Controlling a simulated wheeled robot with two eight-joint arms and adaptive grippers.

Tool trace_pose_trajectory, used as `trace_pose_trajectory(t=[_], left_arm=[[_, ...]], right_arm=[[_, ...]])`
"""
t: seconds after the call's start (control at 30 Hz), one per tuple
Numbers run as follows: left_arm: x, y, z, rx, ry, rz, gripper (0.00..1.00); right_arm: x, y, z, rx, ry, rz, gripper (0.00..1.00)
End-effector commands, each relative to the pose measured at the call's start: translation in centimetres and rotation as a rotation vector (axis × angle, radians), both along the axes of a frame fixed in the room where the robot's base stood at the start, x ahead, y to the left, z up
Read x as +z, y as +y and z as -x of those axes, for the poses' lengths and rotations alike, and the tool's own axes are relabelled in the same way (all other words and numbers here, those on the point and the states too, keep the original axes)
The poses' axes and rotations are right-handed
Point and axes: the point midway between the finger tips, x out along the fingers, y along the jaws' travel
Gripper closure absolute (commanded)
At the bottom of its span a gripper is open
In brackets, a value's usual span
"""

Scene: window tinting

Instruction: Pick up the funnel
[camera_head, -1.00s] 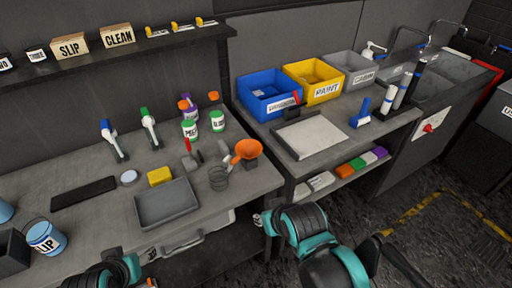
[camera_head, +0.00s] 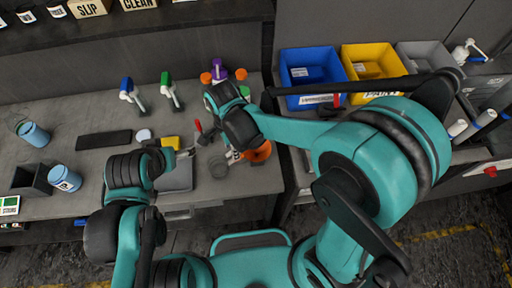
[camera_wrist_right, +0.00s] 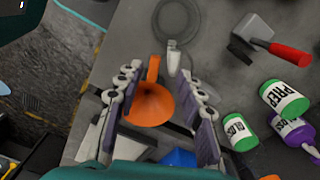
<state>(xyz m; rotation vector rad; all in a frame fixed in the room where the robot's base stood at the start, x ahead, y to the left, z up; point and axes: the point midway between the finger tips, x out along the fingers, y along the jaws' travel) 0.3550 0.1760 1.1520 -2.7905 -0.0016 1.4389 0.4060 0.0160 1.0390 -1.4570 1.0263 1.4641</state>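The orange funnel (camera_head: 260,153) is near the front right edge of the workbench, partly hidden by my right arm. In the right wrist view the funnel (camera_wrist_right: 151,104) shows its wide mouth, with a narrower orange part pointing up the picture. My right gripper (camera_wrist_right: 160,100) is open, one finger on each side of the funnel. A gap shows between the funnel and the right-hand finger; contact on the left-hand side is unclear. My left gripper (camera_head: 186,152) is over the bench near the yellow sponge; its finger state is too small to tell.
A grey tray (camera_head: 177,180) and a round wire item (camera_head: 218,168) lie left of the funnel. A red-handled scraper (camera_wrist_right: 280,48) and green-capped bottles (camera_wrist_right: 238,133) are close to my right gripper. Blue (camera_head: 306,69) and yellow (camera_head: 365,60) bins stand at the back right.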

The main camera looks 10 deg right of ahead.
Motion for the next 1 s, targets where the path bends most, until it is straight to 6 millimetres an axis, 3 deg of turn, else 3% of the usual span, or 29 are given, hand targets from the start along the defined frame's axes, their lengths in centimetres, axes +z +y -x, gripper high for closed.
trace_pose_trajectory(t=[0.4,0.73,0.9,1.0], left_arm=[[-1.9,0.0,0.0,0.0,0.0,0.0,0.13],[-1.9,0.0,0.0,0.0,0.0,0.0,0.13],[-1.9,0.0,0.0,0.0,0.0,0.0,0.13],[-1.9,0.0,0.0,0.0,0.0,0.0,0.13]], right_arm=[[-6.0,-0.1,0.6,0.001,-0.002,-0.001,0.62],[-6.7,-0.1,0.6,0.002,-0.002,-0.001,0.62],[-6.7,-0.1,0.6,0.002,-0.002,-0.001,1.0],[-6.7,-0.1,0.6,0.002,-0.002,-0.001,1.0]])
